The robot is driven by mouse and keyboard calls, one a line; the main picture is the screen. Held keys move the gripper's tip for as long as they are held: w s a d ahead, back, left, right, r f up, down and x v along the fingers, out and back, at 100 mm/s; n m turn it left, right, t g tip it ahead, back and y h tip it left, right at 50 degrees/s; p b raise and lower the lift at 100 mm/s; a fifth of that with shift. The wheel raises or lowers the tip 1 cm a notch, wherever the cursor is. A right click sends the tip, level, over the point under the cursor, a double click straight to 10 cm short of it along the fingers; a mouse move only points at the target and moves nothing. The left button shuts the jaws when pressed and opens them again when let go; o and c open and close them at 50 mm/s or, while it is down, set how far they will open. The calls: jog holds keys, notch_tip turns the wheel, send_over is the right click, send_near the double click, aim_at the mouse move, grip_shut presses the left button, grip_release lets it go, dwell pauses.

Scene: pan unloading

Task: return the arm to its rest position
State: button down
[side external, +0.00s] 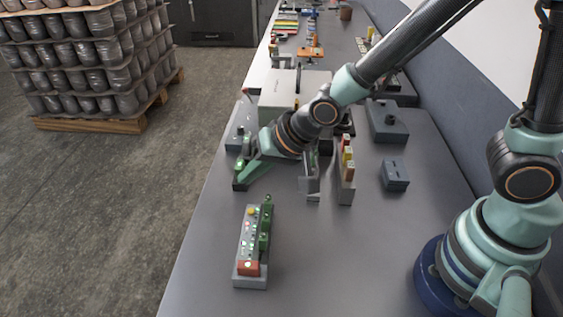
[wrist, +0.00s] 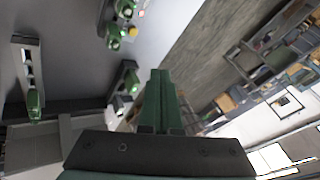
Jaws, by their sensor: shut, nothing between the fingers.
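My gripper (side external: 243,181) reaches left and down from the arm over the left edge of the grey table, with its green fingers together. In the wrist view the green fingers (wrist: 160,76) are closed against each other at the middle, with nothing between them. Whether the tips touch the small dark device below them cannot be told. No pan can be made out in either view.
A control box (side external: 253,246) with green knobs stands in front of my gripper. A red-and-yellow-topped block (side external: 346,176) and a small blue-grey box (side external: 395,174) stand right. A large pale box (side external: 282,97) is behind.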

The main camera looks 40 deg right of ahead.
jog(key=s+d+r+n+h, duration=0.1)
jog(key=s+d+r, duration=0.2)
jog(key=d, duration=0.3)
jog(key=s+d+r+n+h, duration=0.1)
jog(key=s+d+r+n, duration=0.1)
jog(key=d+r, duration=0.4)
jog(key=s+d+r+n+g+h, duration=0.1)
jog(key=s+d+r, duration=0.2)
jog(key=d, duration=0.5)
jog(key=shift+s+r, duration=0.35)
jog(key=shift+r, duration=0.3)
